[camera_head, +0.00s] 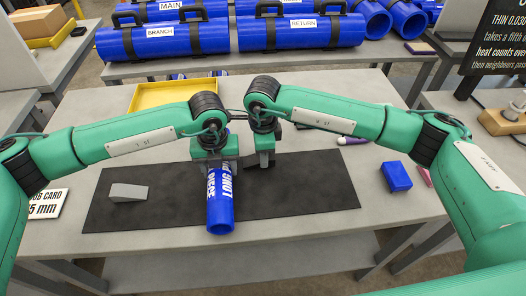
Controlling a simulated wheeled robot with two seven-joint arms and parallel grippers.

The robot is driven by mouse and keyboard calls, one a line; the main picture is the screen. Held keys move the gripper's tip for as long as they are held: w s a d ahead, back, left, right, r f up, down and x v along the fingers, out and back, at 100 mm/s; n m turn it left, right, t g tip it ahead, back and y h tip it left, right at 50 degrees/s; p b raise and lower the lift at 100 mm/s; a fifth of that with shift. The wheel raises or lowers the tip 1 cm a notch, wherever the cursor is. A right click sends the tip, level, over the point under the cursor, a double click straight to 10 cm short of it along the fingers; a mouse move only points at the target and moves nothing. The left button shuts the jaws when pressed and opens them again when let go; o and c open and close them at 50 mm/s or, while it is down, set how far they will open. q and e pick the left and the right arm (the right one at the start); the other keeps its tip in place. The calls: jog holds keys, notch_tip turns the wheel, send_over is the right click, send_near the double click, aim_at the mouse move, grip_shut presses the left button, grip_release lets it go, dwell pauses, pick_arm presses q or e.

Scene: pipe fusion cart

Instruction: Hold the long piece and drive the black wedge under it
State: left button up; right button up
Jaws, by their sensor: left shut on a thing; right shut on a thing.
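The long piece is a blue pipe (220,213) with white lettering, lying on a black mat (310,190) with its open end toward me. My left gripper (215,162) is shut on the pipe from above, near its far part, and hides that stretch. My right gripper (262,160) is just right of the pipe, low over the mat, and shut on a dark piece that looks like the black wedge (257,166). The wedge blends with the mat, so I cannot tell whether it touches the pipe.
A grey wedge block (128,192) sits on the mat at left. A yellow tray (150,95) is behind my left arm. A blue block (397,176) and a purple-tipped marker (352,140) lie at right. A job card (47,204) is at left.

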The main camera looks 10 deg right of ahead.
aim_at(257, 158)
jog(key=shift+f, duration=0.25)
dwell(0.3)
jog(key=shift+a, duration=0.85)
jog(key=o, duration=1.1)
notch_tip(257, 158, up, 12)
jog(key=shift+r, duration=0.1)
